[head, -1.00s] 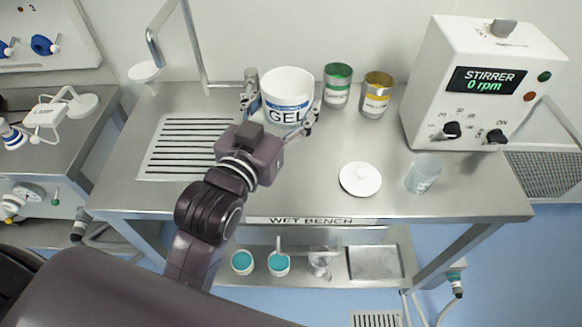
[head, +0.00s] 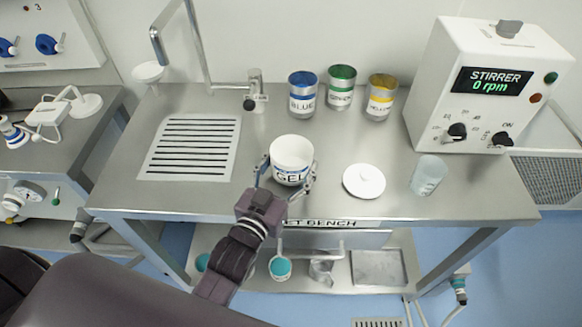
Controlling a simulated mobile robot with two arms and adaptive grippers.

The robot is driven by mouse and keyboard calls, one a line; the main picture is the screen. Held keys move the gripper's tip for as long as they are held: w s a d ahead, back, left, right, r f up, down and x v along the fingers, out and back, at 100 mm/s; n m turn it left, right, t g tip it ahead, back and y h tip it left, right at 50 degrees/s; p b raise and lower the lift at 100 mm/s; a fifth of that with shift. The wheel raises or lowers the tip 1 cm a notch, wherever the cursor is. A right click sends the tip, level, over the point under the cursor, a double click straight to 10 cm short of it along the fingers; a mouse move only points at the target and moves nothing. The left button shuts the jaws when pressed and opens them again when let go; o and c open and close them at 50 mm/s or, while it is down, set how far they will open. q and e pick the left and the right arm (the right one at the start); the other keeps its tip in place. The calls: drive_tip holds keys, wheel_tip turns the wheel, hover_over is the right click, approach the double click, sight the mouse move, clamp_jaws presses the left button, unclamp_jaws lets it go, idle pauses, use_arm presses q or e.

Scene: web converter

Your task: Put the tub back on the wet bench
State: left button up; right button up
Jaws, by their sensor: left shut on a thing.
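My left gripper (head: 286,180) is shut around the tub, one finger on each side, with the arm reaching in from the front. I cannot tell whether the tub's base touches the bench top. A white round lid (head: 363,181) lies on the bench just right of the tub. My right gripper is not in view.
Blue (head: 302,92), green (head: 341,87) and yellow (head: 380,97) cans stand behind the tub. A clear beaker (head: 428,175) and the stirrer (head: 487,90) are at right. A slotted drain (head: 190,148) and a tap (head: 253,91) are at left. Small cups sit on the lower shelf.

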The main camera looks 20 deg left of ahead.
use_arm(q)
drive_tip(key=shift+f, duration=0.85)
drive_tip(key=shift+f, duration=0.15)
drive_tip(key=o, duration=1.2)
drive_tip(key=shift+o, duration=1.6)
